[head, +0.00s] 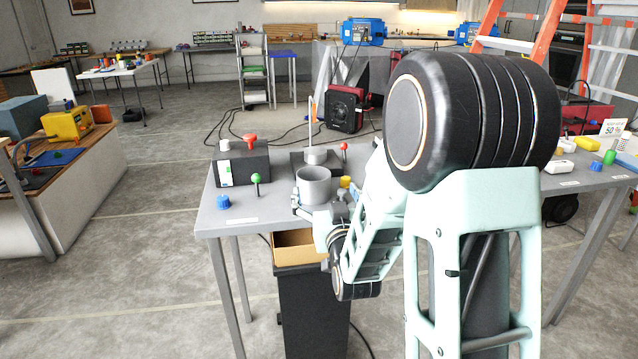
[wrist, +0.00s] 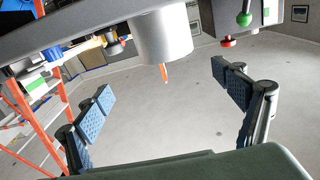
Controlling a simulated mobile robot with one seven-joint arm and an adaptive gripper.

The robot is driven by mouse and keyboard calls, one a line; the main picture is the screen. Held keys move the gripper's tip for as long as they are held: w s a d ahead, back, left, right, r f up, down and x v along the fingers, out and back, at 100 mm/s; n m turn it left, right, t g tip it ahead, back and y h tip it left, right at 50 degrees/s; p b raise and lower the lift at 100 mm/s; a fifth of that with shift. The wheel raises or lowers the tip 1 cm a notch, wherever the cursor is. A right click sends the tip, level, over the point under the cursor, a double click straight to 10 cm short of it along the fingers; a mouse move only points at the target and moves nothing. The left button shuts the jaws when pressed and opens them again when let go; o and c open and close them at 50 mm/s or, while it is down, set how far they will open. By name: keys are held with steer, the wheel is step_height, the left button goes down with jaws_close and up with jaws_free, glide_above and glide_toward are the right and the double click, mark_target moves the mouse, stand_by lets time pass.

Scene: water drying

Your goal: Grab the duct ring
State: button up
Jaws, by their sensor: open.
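The duct ring, a short grey open-topped cylinder (head: 313,186), stands upright on the grey table (head: 212,222) near its front edge. My gripper (head: 322,212) is at the table's front edge, close to the ring's lower front side, and partly hidden by my arm. In the wrist view, which looks upside down, the ring (wrist: 163,35) appears at the top centre, beyond the fingertips and roughly between them. My gripper (wrist: 168,88) is open there, its blue-padded fingers wide apart with nothing between them.
A dark box (head: 242,165) with a red knob stands behind the ring at left. A green-topped lever (head: 256,182) and a blue knob (head: 223,202) are left of the ring. A yellow piece (head: 346,182) is close at right. An open cardboard box (head: 298,247) is below the edge.

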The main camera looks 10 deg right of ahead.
mark_target(319, 183)
steer(key=shift+w+a+f, duration=0.1)
steer(key=shift+a+f, duration=0.1)
steer(key=shift+f, duration=0.25)
steer(key=w, duration=0.5)
steer(key=shift+a, duration=0.1)
steer(key=shift+w+a+f+b, duration=0.1)
steer(key=shift+w+a+b, duration=0.1)
steer(key=shift+w, duration=1.15)
steer(key=shift+w+a+f+b, duration=0.1)
steer(key=shift+w+b, duration=0.05)
steer(key=shift+w, duration=1.2)
steer(key=shift+c, duration=0.4)
steer(key=c, duration=1.2)
steer(key=shift+r, duration=0.15)
